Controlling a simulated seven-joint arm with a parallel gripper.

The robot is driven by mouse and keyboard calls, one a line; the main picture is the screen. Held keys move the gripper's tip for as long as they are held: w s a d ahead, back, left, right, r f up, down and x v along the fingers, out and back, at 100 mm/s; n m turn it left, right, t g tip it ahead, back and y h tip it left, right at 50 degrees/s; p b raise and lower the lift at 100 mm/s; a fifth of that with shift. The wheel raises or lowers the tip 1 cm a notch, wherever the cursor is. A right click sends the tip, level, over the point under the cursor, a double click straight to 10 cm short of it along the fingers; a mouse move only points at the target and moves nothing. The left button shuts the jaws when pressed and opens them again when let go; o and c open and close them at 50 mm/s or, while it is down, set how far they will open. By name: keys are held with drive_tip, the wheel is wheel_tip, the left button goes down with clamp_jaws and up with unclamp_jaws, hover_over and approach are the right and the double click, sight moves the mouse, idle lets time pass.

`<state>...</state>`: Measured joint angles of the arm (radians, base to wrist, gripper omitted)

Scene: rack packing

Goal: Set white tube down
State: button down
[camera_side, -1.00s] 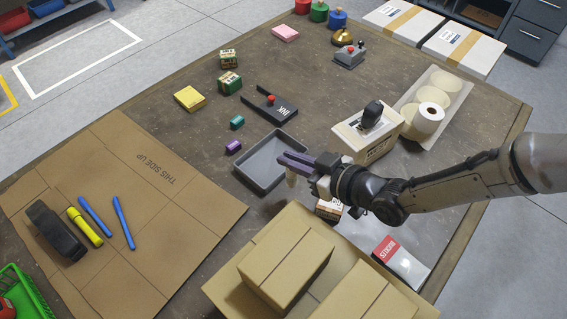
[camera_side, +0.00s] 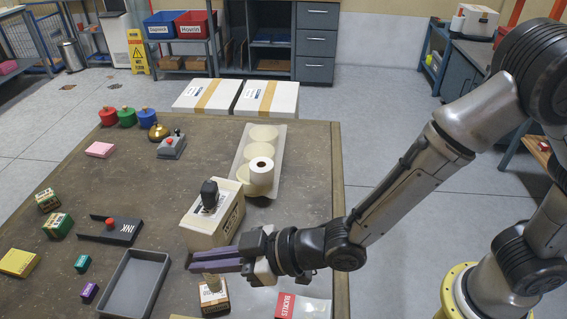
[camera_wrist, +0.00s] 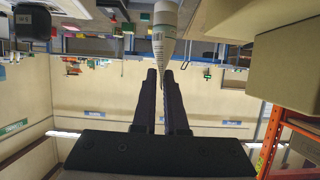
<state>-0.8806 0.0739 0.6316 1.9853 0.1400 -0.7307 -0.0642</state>
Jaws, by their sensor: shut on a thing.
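My gripper (camera_side: 192,266) has purple fingers and is shut on the white tube, holding it above the table. In the wrist view, the white tube (camera_wrist: 164,30) has a printed label and tapers down to my fingertips (camera_wrist: 160,75). In the side view only a pale tan part (camera_side: 211,280) shows below the fingers, and I cannot tell for sure that it is the tube. It appears just above a small printed box (camera_side: 214,298). The grey tray (camera_side: 163,262) lies left of my gripper.
A carton with a black stamp (camera_side: 202,232) stands just behind my gripper. A red-and-white Buckles packet (camera_side: 303,306) lies to the right. Teal (camera_side: 82,263) and purple (camera_side: 89,292) blocks and an ink pad holder (camera_side: 110,229) are left. The table's (camera_side: 300,205) right-hand part is mostly bare.

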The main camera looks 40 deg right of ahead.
drive_tip(key=w+d+r+m+t+h, duration=0.1)
drive_tip(key=w+d+m+t+h, duration=0.15)
drive_tip(key=w+d, duration=1.8)
drive_tip(key=s+d+m+t+h, duration=0.15)
drive_tip(key=d+m+h, duration=0.5)
drive_tip(key=d, duration=2.65)
drive_tip(key=shift+w+d+f, duration=0.55)
drive_tip(key=shift+w+f, duration=1.75)
drive_tip(key=shift+w+d+f, duration=0.6)
drive_tip(key=shift+w+f, duration=1.65)
drive_tip(key=shift+w, duration=0.05)
drive_tip(key=shift+w+d+f, duration=0.55)
drive_tip(key=shift+w+f, duration=1.75)
drive_tip(key=shift+f, duration=0.15)
